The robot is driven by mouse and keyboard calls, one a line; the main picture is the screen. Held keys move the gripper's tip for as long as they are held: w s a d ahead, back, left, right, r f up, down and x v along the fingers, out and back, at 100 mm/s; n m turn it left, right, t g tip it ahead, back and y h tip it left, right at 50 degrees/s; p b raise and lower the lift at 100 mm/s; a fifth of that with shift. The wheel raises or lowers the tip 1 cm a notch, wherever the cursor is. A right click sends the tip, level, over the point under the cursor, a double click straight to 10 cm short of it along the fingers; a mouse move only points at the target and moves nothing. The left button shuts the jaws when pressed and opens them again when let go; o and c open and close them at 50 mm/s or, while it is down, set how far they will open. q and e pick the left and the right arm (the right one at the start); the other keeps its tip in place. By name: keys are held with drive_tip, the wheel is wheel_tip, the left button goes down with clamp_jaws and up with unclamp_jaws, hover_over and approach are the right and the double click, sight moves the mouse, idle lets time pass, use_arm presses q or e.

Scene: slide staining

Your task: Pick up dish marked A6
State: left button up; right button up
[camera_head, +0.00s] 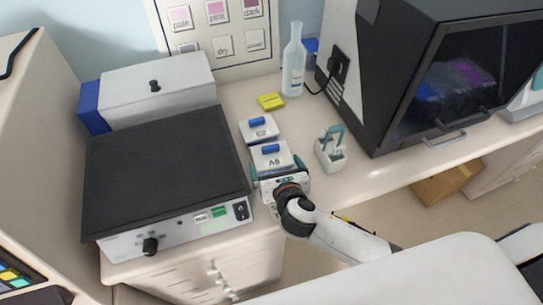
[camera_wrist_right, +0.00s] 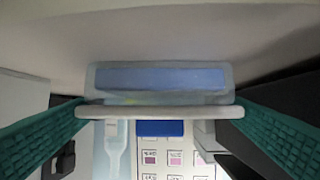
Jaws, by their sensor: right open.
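The dish marked A6 (camera_head: 271,158) is a pale box with a blue handle on its lid; its small label is blurred but looks like A6. It stands on the bench right of the black-topped instrument. My right gripper (camera_head: 277,170) is at its front edge, with teal fingers open on either side of it. In the right wrist view the dish (camera_wrist_right: 160,112) lies between the spread fingers (camera_wrist_right: 160,104), with gaps hard to judge. My left gripper is not in view.
A similar dish (camera_head: 258,129) stands just behind. A white holder (camera_head: 330,152) with teal-handled tools is to the right. The black-topped instrument (camera_head: 165,165) is close on the left. A bottle (camera_head: 293,62) and yellow block (camera_head: 270,101) stand farther back.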

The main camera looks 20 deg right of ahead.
sight(274, 163)
drive_tip(key=x, duration=0.4)
drive_tip(key=shift+w+p, duration=0.35)
drive_tip(key=shift+w, duration=0.05)
drive_tip(key=c, duration=0.7)
